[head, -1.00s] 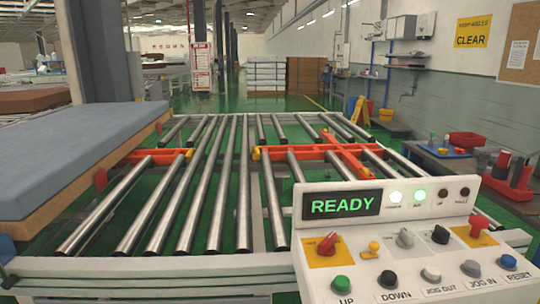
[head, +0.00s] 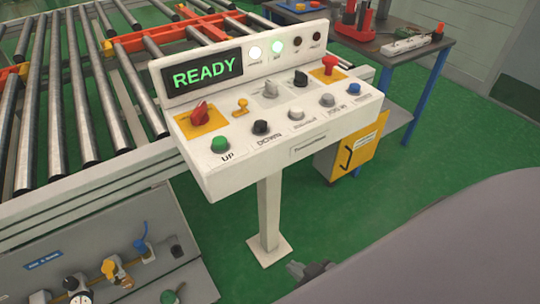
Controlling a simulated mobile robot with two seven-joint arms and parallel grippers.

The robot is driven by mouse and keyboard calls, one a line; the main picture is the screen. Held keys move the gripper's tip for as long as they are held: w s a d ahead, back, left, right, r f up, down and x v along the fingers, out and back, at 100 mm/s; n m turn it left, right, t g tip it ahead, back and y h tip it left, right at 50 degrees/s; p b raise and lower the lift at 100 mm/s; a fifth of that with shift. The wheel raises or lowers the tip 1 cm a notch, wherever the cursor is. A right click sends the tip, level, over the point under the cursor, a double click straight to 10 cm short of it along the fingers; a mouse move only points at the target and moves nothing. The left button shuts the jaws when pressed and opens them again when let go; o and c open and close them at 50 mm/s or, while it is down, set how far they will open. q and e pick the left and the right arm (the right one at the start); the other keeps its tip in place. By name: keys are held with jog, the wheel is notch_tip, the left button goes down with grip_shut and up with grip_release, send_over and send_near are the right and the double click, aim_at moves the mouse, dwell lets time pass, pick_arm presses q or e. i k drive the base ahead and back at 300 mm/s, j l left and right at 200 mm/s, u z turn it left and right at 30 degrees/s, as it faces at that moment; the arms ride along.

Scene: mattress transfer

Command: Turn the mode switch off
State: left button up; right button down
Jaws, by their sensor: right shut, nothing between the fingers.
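The white control console (head: 290,122) stands on a post, its display reading READY. Its upper row holds a red rotary switch (head: 201,112) on a yellow plate, a small yellow toggle (head: 241,106), a grey knob (head: 269,90), a black knob (head: 300,78) and a red knob (head: 328,65) on yellow. The upper labels are too small to read, so I cannot tell which is the mode switch. My right gripper (head: 297,270) is low in the picture, below and in front of the console, shut and empty, touching nothing visible. My left gripper is out of view.
Push buttons, including the green UP button (head: 220,145), line the console's front. The roller conveyor (head: 82,95) lies left. A panel with valves (head: 110,268) is at lower left. A workbench (head: 395,45) stands behind right. Green floor is open around the post.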

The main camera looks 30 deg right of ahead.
aim_at(271, 91)
jog(key=l+u, duration=0.15)
jog(key=l, duration=1.55)
jog(key=k, duration=0.05)
